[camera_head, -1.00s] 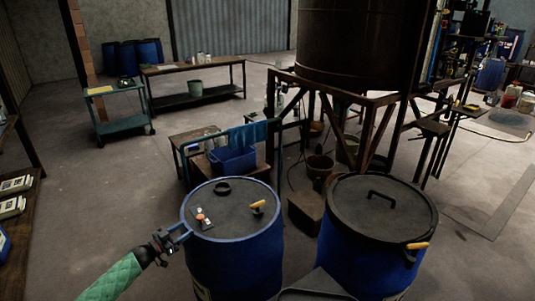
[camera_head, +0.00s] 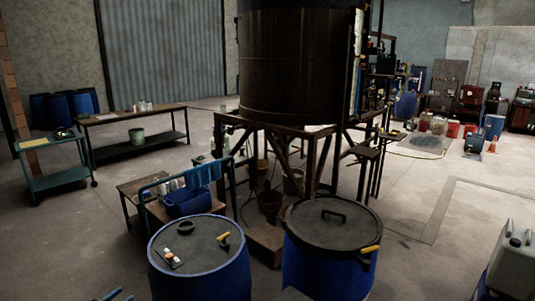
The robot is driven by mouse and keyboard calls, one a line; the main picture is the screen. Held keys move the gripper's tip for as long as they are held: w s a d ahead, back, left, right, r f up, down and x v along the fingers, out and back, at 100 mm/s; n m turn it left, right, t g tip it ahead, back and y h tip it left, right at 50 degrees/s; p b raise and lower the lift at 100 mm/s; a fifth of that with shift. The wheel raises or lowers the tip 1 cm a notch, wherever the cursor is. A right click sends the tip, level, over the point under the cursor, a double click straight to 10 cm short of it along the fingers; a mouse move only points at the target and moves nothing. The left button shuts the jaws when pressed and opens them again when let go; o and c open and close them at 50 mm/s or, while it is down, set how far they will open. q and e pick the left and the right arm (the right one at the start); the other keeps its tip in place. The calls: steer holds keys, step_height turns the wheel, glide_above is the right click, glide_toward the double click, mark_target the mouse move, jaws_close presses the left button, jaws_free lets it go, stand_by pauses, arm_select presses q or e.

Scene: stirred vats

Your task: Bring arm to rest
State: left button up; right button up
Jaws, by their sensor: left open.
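My left gripper (camera_head: 118,294) shows only by its blue fingertips at the bottom edge, left of the left blue vat (camera_head: 200,284). It is open with nothing seen between the fingers, and the rest of the arm is out of the picture. The left vat's dark lid carries a small panel with a red button (camera_head: 171,258), a round port (camera_head: 185,228) and a yellow-handled valve (camera_head: 224,239). The right blue vat (camera_head: 325,272) has a black lid with a handle and a yellow lever (camera_head: 370,249). My right gripper is not in view.
A large dark tank (camera_head: 300,65) stands on a metal frame behind the vats. A cart with a blue bin (camera_head: 187,201) is behind the left vat. A grey canister (camera_head: 515,262) is at the lower right. Open floor (camera_head: 90,230) lies to the left.

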arm_select(q)
steer(key=w+a+f+g+y, duration=0.1)
steer(key=w+a+f+y, duration=0.1)
steer(key=a+f+y, duration=0.55)
steer(key=s+d+f+g+y, duration=0.2)
steer(key=s+d+f+g, duration=0.15)
steer(key=s+f, duration=0.4)
steer(key=s+d+f+g+y, duration=0.2)
steer(key=s+d+f+g, duration=0.15)
steer(key=f, duration=0.65)
steer(key=s+d+f+n+g+h+b, duration=0.2)
steer(key=s+d+f+g, duration=0.2)
steer(key=s+d+f, duration=1.35)
steer(key=s+d+f+g+h, duration=0.1)
steer(key=s+d+f, duration=0.2)
steer(key=s+d, duration=0.6)
steer(key=s+d+f+n+g+h, duration=0.1)
steer(key=s+d+f, duration=0.2)
steer(key=s+d, duration=0.6)
steer(key=s, duration=0.4)
steer(key=shift+d+f, duration=0.15)
steer(key=shift+f, duration=0.25)
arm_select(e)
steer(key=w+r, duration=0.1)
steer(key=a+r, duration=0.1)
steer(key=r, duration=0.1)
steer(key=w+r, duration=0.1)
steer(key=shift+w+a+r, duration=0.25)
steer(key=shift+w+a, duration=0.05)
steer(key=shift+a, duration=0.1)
